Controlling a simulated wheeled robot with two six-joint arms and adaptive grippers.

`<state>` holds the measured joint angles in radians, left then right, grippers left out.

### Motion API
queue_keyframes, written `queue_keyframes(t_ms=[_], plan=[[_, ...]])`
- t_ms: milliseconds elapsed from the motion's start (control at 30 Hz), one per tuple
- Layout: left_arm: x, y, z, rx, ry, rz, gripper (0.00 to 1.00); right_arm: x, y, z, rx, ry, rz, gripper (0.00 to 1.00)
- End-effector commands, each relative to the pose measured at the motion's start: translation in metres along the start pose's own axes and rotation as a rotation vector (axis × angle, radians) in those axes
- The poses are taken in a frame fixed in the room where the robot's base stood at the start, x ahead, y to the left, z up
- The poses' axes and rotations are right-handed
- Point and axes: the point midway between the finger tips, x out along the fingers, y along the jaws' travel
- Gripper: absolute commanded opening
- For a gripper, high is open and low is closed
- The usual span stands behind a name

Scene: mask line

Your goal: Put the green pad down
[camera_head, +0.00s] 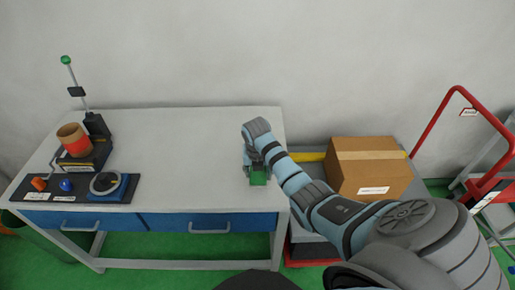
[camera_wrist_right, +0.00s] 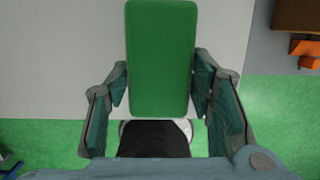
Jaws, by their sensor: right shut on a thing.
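The green pad (camera_head: 258,178) is a flat oblong block with rounded corners. In the right wrist view it (camera_wrist_right: 161,60) sits between the two fingers of my right gripper (camera_wrist_right: 161,88), which is shut on its sides. In the head view my right gripper (camera_head: 255,166) is over the right end of the white table (camera_head: 200,150), near its front right corner. Whether the pad touches the tabletop or hangs just above it, I cannot tell. My left gripper is not in view.
A hand press (camera_head: 95,125) with a brown cup (camera_head: 74,140) and a dark control panel (camera_head: 75,190) stand at the table's left. The table's middle is clear. A cardboard box (camera_head: 370,172) and a red-framed cart (camera_head: 455,95) stand to the right.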

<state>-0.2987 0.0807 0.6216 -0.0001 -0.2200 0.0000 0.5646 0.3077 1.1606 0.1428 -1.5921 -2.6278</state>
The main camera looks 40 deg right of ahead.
Motion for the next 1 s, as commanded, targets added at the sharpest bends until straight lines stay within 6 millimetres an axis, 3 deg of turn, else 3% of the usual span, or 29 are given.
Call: queue_keyframes(t_ms=[200, 500, 533, 633, 1000], plan=[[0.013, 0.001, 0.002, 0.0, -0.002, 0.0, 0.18, 0.04, 0.001, -0.008, 0.0, 0.001, -0.001, 0.04], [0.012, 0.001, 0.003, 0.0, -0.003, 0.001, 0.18, 0.042, 0.001, -0.008, 0.0, 0.0, -0.001, 0.04], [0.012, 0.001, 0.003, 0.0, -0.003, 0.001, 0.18, 0.042, 0.001, -0.008, 0.0, 0.0, -0.001, 0.5], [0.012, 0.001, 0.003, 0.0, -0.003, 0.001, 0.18, 0.042, 0.001, -0.008, 0.0, 0.0, -0.001, 0.66], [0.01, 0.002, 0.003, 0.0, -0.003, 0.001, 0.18, 0.039, 0.001, -0.007, 0.0, 0.0, 0.0, 0.69]])
